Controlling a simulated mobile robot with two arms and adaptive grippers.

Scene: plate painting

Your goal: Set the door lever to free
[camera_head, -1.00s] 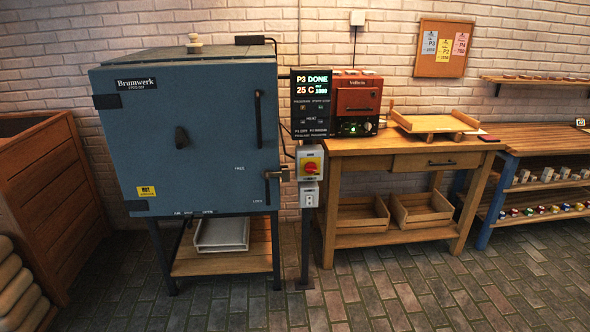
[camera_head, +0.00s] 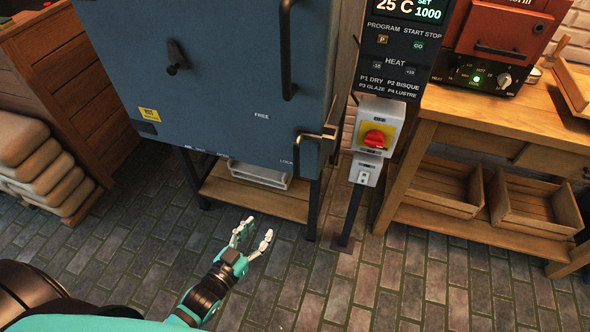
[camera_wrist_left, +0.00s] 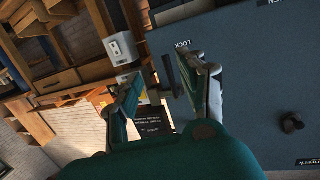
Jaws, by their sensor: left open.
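The blue kiln door (camera_head: 225,90) is closed, with "FREE" printed above "LOCK" near its right edge. The door lever (camera_head: 303,153) is a dark handle on a metal pivot at that edge. Its handle hangs down beside the "LOCK" label. My left gripper (camera_head: 256,233) is open and empty, below and left of the lever, in front of the kiln's lower part. In the left wrist view, the lever (camera_wrist_left: 168,76) shows beyond and between the spread fingers of the left gripper (camera_wrist_left: 168,84), apart from them. My right gripper is out of view.
A control post with a red-and-yellow switch (camera_head: 376,138) stands close right of the lever. A vertical door handle (camera_head: 287,50) is above it. A wooden workbench (camera_head: 490,125) is at right, stacked sacks (camera_head: 35,165) at left. The brick floor before the kiln is clear.

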